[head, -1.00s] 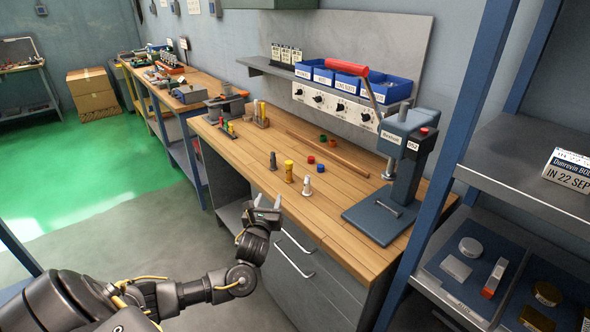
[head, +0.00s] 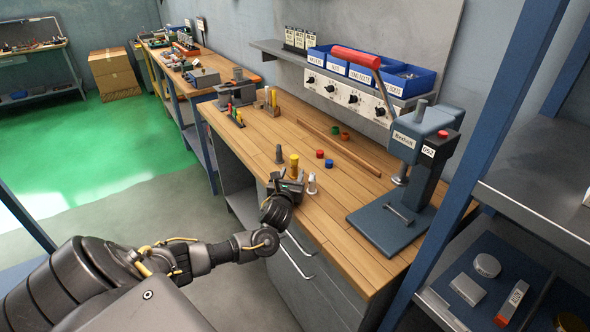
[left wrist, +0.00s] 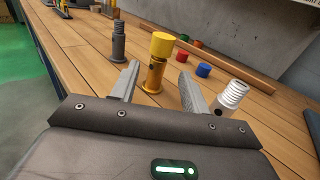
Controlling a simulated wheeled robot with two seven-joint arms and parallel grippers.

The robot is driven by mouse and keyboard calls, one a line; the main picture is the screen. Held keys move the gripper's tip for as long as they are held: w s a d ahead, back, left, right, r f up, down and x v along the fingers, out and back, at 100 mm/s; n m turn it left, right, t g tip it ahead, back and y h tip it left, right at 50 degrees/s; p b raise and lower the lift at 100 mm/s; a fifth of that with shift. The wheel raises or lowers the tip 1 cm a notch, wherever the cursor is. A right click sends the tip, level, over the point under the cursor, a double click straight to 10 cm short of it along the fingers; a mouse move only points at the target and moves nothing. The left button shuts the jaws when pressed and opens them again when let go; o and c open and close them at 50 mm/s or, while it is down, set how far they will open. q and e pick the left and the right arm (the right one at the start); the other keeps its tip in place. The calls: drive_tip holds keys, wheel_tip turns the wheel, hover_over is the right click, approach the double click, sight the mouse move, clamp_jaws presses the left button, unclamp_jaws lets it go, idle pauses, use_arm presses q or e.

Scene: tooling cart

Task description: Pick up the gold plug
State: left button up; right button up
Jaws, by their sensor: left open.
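The gold plug (left wrist: 154,78) stands upright on the wooden bench, with a yellow cap (left wrist: 163,45) on its top. In the head view the yellow top (head: 294,161) shows above my left gripper (head: 287,184), which hides the lower part. In the left wrist view my left gripper (left wrist: 158,88) is open, its two fingers low over the bench and pointing at the plug. The plug appears between and just beyond the fingertips, and I see no grip on it. My right gripper is not in view.
A dark grey plug (left wrist: 118,42) stands left of the gold one, and a silver plug (left wrist: 229,97) stands close to the right finger. Red (head: 320,154) and blue (head: 329,163) caps lie behind. A press (head: 405,190) stands at the right on the wooden bench (head: 262,150).

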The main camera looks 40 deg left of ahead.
sight(294, 167)
use_arm(q)
drive_tip(key=shift+w+a+r, duration=0.2)
drive_tip(key=shift+w+a, duration=0.05)
drive_tip(key=shift+w, duration=0.1)
drive_tip(key=p+x, duration=0.1)
drive_tip(key=x, duration=0.3)
drive_tip(key=shift+w+a+f, duration=0.15)
drive_tip(key=shift+w, duration=0.05)
clamp_jaws()
